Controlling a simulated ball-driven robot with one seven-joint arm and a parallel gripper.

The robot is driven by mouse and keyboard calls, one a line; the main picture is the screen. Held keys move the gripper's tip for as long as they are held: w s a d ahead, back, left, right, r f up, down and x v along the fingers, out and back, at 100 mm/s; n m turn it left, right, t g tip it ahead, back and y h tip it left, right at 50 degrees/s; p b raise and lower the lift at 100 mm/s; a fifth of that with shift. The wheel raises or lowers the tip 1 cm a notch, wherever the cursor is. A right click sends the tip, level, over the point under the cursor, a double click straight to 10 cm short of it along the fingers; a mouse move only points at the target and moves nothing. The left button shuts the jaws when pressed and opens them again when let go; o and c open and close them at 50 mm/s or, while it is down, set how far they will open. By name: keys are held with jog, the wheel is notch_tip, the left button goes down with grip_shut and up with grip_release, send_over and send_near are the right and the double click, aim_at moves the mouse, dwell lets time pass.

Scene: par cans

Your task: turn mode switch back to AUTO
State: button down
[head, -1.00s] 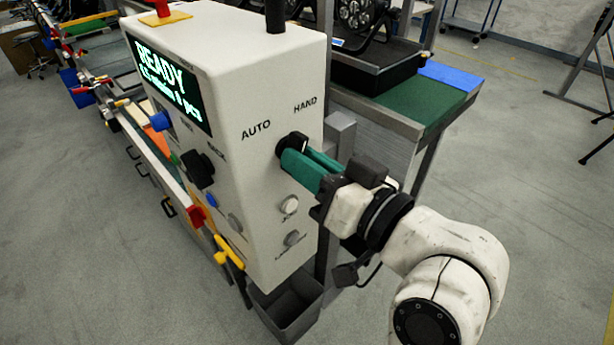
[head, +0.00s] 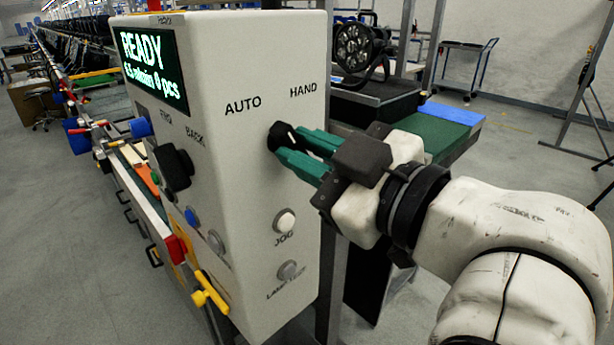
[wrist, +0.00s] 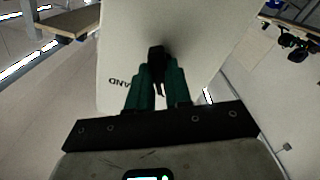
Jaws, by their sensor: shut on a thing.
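The mode switch (head: 281,134) is a black knob on the side face of the pale control box (head: 240,60), below and between the labels AUTO, at left, and HAND, at right. My gripper (head: 292,143) has its two green fingers shut on the knob from the right. In the wrist view the black knob (wrist: 156,60) sits between the green fingertips (wrist: 157,75), with part of the word HAND beside it, upside down. The fingers partly hide the knob, so I cannot tell exactly which label it points to.
Below the switch are a white JOG button (head: 285,221) and a grey lamp-test button (head: 290,270). The box's front has a READY display (head: 150,65), a black knob (head: 173,167) and a yellow handle (head: 209,292). A green-topped bench (head: 425,130) stands behind my gripper.

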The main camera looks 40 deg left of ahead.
jog(key=shift+f+n+b, duration=0.1)
jog(key=shift+n+b, duration=0.75)
jog(key=shift+n, duration=0.15)
jog(key=c, duration=1)
grip_release()
jog(key=shift+c, duration=0.2)
jog(key=d, duration=1)
jog(key=shift+s+d+b, duration=0.3)
jog(key=shift+s+d, duration=0.1)
